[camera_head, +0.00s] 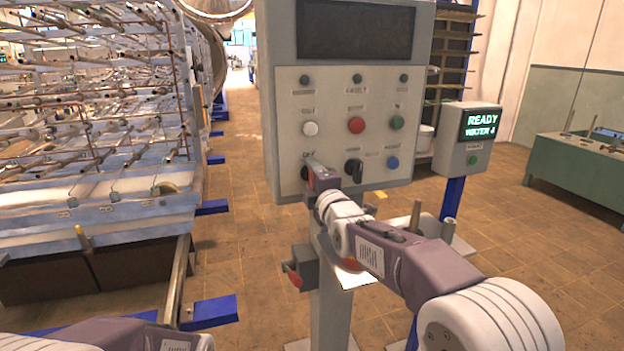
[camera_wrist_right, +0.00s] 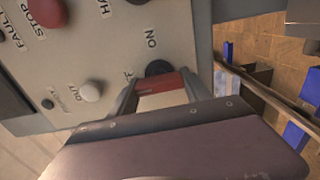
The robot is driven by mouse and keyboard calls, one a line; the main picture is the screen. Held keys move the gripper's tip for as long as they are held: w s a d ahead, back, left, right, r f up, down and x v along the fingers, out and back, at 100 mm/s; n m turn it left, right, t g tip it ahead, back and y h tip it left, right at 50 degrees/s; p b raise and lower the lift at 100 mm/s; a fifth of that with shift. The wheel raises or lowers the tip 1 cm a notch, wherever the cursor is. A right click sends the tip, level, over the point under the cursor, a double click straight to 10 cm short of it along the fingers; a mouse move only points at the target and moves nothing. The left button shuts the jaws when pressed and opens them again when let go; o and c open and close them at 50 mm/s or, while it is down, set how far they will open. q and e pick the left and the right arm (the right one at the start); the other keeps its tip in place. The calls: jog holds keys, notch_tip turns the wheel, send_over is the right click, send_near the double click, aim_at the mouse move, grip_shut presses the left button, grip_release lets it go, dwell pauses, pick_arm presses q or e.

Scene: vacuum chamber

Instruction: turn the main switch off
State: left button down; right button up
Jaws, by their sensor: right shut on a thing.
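White (camera_head: 310,128), red (camera_head: 356,125) and green (camera_head: 397,122) buttons sit above the knob. A black selector (camera_head: 353,168) and a blue button (camera_head: 392,162) are to its right. A display box (camera_head: 468,140) reads "READY". A tube rack (camera_head: 100,100) stands left.

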jog(key=shift+f, duration=0.1)
dwell(0.3)
jog(key=o, duration=1.4)
jog(key=shift+c, duration=0.2)
jog(key=v, duration=0.9)
jog(key=shift+b, duration=0.35)
